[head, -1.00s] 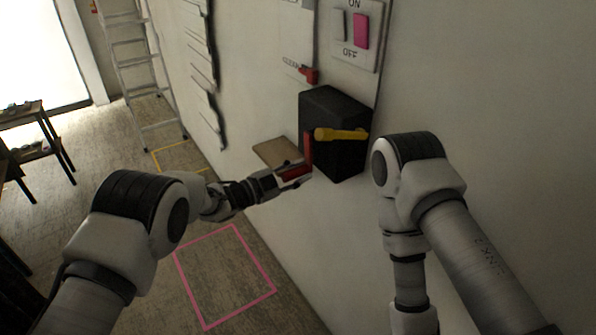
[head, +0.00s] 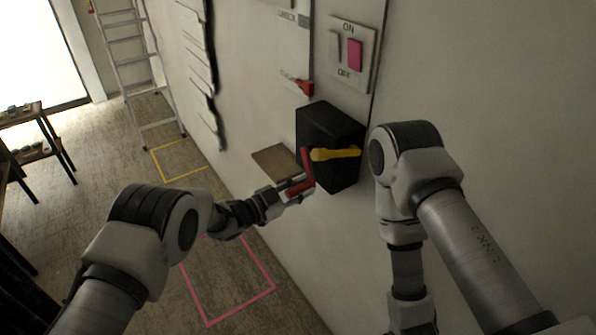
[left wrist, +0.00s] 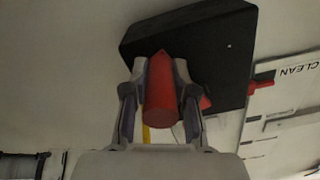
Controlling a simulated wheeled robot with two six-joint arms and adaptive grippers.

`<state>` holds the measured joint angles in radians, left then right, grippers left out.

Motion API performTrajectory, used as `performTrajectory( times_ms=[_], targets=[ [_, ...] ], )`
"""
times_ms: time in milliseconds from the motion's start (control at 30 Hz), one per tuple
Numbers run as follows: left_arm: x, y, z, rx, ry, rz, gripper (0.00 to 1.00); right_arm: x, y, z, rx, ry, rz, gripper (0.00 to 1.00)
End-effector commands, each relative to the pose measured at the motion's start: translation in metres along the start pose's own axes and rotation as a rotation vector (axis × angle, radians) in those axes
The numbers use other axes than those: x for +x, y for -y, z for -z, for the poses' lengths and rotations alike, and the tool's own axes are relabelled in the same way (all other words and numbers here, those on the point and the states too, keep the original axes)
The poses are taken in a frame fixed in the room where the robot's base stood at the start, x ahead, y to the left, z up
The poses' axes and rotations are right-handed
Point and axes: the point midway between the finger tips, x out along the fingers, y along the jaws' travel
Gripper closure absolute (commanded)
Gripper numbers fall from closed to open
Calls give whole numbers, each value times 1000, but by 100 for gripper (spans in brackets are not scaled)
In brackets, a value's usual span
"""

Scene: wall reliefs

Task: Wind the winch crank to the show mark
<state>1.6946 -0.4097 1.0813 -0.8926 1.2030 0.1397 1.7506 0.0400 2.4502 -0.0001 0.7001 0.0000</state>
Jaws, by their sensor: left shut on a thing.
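The winch is a black box (head: 328,146) on the wall, with a red crank (head: 307,167) on its near left side. A yellow bar (head: 336,154) lies across the box from the top of the crank arm to the right. The crank arm hangs down, slightly tilted. My left gripper (head: 291,188) is shut around the red handle at its lower end. In the left wrist view the red handle (left wrist: 161,103) sits between both fingers. A red pointer (head: 304,88) shows on a pale panel above the box. I cannot make out a show mark. My right gripper is out of view.
A brown shelf (head: 275,161) juts from the wall left of the box. An ON/OFF switch plate (head: 352,52) is above it. My right arm is close on the right. A ladder (head: 135,70) leans at the back left. The pink-outlined floor area (head: 228,285) is clear.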

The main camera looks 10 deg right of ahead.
Motion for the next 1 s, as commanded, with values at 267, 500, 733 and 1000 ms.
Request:
performTrajectory(
  times_ms=[267, 500, 733, 1000],
  targets=[
    [0, -9, 17, -171, 0, -4, 100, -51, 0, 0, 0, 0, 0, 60],
    [1, -14, 18, -243, -1, -4, 100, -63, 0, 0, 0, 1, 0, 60],
    [1, -15, 17, -256, -1, -3, 100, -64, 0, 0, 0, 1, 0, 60],
    [1, -15, 17, -254, -2, -4, 56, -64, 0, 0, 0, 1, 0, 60]
  ],
)
